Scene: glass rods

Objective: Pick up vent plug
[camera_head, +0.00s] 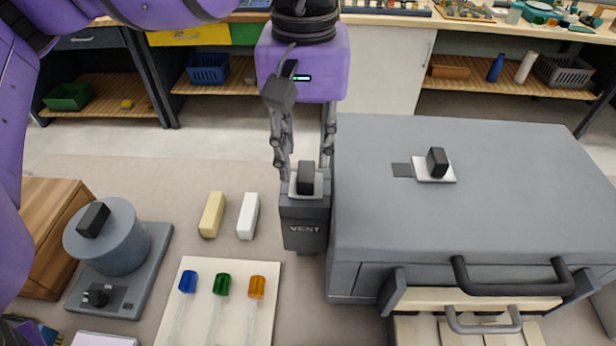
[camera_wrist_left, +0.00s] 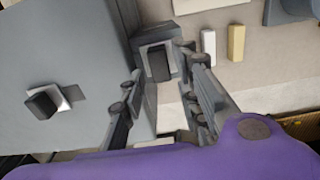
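A black plug handle on a light plate (camera_head: 306,178) stands in the top of a dark grey box marked VENT (camera_head: 305,238). In the wrist view the same black handle (camera_wrist_left: 158,64) shows between the fingertips. My left gripper (camera_head: 305,166) points down over it, open, with one finger on each side. I cannot tell whether the fingers touch it. A similar black knob on a white plate (camera_head: 437,164) sits on the big grey cabinet, beside a dark square patch (camera_head: 402,170). It also shows in the wrist view (camera_wrist_left: 42,104). My right gripper is not in view.
The grey cabinet (camera_head: 500,215) stands close right of the VENT box. To the left are a cream block (camera_head: 212,214), a white block (camera_head: 248,215), a board with glass rods (camera_head: 200,329) and a grey cylinder device (camera_head: 120,245). Bare counter lies behind the blocks.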

